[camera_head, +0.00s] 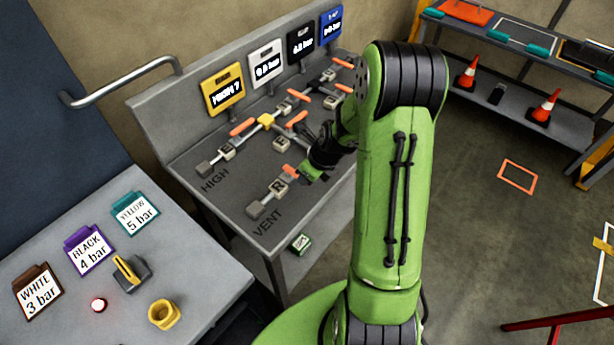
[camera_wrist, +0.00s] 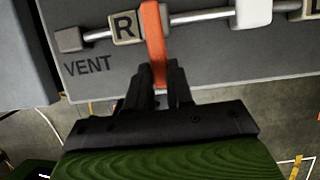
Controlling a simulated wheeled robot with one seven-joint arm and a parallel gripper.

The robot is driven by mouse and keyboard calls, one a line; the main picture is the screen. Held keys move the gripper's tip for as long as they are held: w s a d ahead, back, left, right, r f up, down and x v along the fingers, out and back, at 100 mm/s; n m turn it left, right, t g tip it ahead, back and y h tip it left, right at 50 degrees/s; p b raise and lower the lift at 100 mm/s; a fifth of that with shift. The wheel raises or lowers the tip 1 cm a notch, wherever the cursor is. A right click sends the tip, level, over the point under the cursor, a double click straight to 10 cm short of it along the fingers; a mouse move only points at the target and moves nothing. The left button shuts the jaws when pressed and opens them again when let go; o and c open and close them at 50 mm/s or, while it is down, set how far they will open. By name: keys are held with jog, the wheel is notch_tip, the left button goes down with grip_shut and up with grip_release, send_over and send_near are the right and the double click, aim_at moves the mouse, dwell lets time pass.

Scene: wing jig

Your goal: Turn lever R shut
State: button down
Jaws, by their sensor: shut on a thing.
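Lever R is an orange handle (camera_wrist: 153,32) beside the block marked R (camera_wrist: 124,27) on the VENT pipe. In the wrist view it stands across the pipe and points toward my gripper (camera_wrist: 161,78). The two black fingers are on either side of its lower end, shut on it. In the head view, the R block (camera_head: 279,186) shows at the front of the bench. Only a short orange piece of lever R (camera_head: 289,169) shows there, at my gripper (camera_head: 299,174).
The bench (camera_head: 200,178) carries a HIGH pipe with several more orange levers behind the VENT pipe. Yellow, white, black and blue signs (camera_head: 222,89) stand along its back. A side table (camera_head: 190,262) with pressure cards is at the left. Shelves with cones (camera_head: 546,107) are at the right.

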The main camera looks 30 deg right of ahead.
jog(key=shift+a, duration=0.15)
dwell(0.4)
jog(key=c, duration=1)
grip_release()
jog(key=shift+r, duration=0.1)
jog(key=p+v, duration=0.2)
jog(key=v, duration=1.3)
jog(key=shift+s+r, duration=0.25)
jog(key=shift+s, duration=0.05)
